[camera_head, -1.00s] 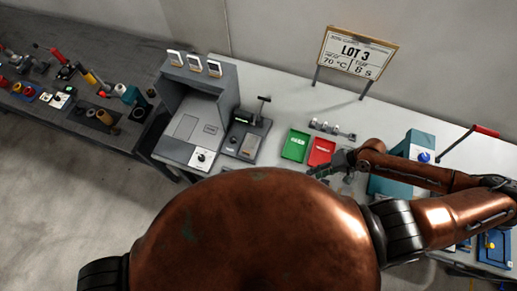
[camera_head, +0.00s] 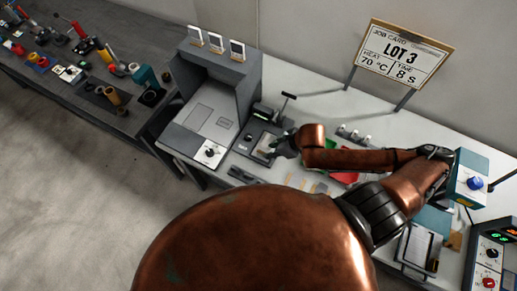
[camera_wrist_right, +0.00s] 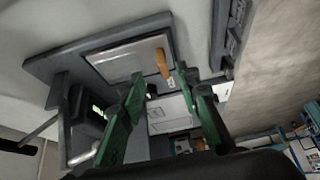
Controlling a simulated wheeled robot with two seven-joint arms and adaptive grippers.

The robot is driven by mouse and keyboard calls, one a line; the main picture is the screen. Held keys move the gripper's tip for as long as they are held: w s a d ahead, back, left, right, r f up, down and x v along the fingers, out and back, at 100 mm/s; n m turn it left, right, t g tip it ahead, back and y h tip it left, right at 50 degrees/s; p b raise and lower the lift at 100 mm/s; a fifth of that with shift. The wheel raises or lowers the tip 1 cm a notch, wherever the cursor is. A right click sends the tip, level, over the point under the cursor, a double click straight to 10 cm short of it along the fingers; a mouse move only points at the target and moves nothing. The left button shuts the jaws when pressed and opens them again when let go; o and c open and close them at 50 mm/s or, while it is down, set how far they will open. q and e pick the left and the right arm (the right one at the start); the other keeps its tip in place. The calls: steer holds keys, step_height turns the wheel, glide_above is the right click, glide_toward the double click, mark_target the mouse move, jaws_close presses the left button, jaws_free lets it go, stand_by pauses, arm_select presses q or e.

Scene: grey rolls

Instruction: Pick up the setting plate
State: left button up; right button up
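A flat pale metal plate, seemingly the setting plate, lies on a dark grey lever device (camera_head: 244,148). In the right wrist view the plate (camera_wrist_right: 125,62) fills much of the device's top, with a small orange-brown tab (camera_wrist_right: 163,65) at its edge. My right gripper (camera_head: 282,148) is over the right side of this device and partly hides the plate. In the wrist view its two green fingers (camera_wrist_right: 160,76) are spread, with the tab between and beyond their tips. Nothing is visibly held, and contact cannot be told. My left gripper is not in view.
A grey box-shaped machine (camera_head: 215,105) stands left of the device. A green tray and a red tray (camera_head: 344,178) lie partly behind my right arm. The job card sign (camera_head: 402,55) stands behind. A teal box with a blue knob (camera_head: 472,183) is at right.

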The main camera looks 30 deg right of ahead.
mark_target(261, 152)
steer(key=shift+w+a+f, duration=0.35)
steer(key=shift+w+f, duration=0.1)
steer(key=shift+f, duration=0.1)
steer(key=shift+w+a+f, duration=0.35)
steer(key=shift+w+f, duration=0.05)
steer(key=shift+f, duration=0.15)
steer(key=x, duration=0.3)
steer(key=shift+w+a, duration=0.2)
steer(key=shift+a, duration=0.05)
steer(key=shift+f, duration=0.25)
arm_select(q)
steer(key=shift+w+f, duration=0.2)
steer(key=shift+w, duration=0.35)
arm_select(e)
jaws_close()
